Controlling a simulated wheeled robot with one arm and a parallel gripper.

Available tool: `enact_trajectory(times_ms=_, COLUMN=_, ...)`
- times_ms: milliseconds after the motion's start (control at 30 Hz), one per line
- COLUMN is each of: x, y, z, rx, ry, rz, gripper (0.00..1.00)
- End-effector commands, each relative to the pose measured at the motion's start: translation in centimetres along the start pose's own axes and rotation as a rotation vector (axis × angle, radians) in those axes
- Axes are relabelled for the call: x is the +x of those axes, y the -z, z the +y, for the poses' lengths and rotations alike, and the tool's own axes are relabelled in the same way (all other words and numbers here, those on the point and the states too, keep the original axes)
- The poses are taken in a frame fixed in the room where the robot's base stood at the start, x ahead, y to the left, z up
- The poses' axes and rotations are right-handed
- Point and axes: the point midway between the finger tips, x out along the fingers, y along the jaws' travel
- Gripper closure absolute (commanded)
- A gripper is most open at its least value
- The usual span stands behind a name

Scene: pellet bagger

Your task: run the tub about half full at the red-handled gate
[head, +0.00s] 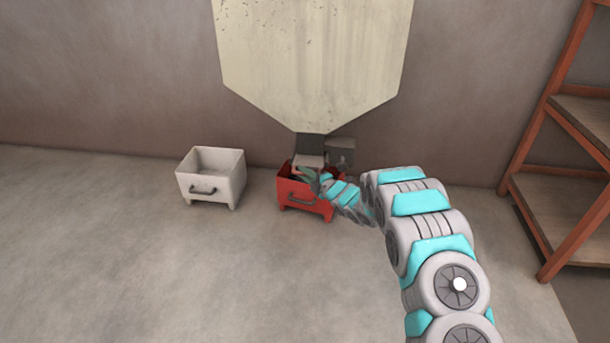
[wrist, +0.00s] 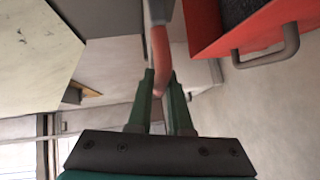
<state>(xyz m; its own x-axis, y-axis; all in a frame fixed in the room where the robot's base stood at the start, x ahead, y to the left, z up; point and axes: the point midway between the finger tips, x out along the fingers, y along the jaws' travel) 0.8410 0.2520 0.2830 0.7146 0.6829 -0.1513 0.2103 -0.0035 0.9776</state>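The red tub (head: 292,188) stands on the floor under the pale hopper's (head: 315,60) outlet, partly hidden by my arm. In the wrist view, the tub (wrist: 208,22) is at top right, with dark, grainy stuff inside that looks like pellets; its level cannot be judged. The red gate handle (wrist: 160,48) runs down between my gripper's (wrist: 161,76) green fingers, which appear closed on it from both sides. In the head view, my gripper (head: 312,176) is small at the outlet above the tub, and the handle is not clear.
A white tub (head: 210,182) stands on the floor to the left, apart from the red one. A grey box (head: 341,150) sits beside the outlet. An orange-framed shelf (head: 535,150) stands at the right. The floor in front and left is clear.

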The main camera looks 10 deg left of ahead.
Motion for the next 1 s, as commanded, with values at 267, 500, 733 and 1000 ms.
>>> enact_trajectory(times_ms=267, x=0.0, y=0.0, z=0.0, rx=0.001, ry=0.001, rz=0.000, gripper=0.53)
enact_trajectory(times_ms=500, x=0.0, y=0.0, z=0.0, rx=0.000, ry=0.000, rz=0.000, gripper=0.53)
enact_trajectory(times_ms=733, x=-1.1, y=-0.1, z=-0.1, rx=0.002, ry=0.003, rz=-0.001, gripper=0.53)
enact_trajectory(times_ms=1000, x=-4.8, y=-0.1, z=0.0, rx=0.002, ry=0.003, rz=-0.002, gripper=0.53)
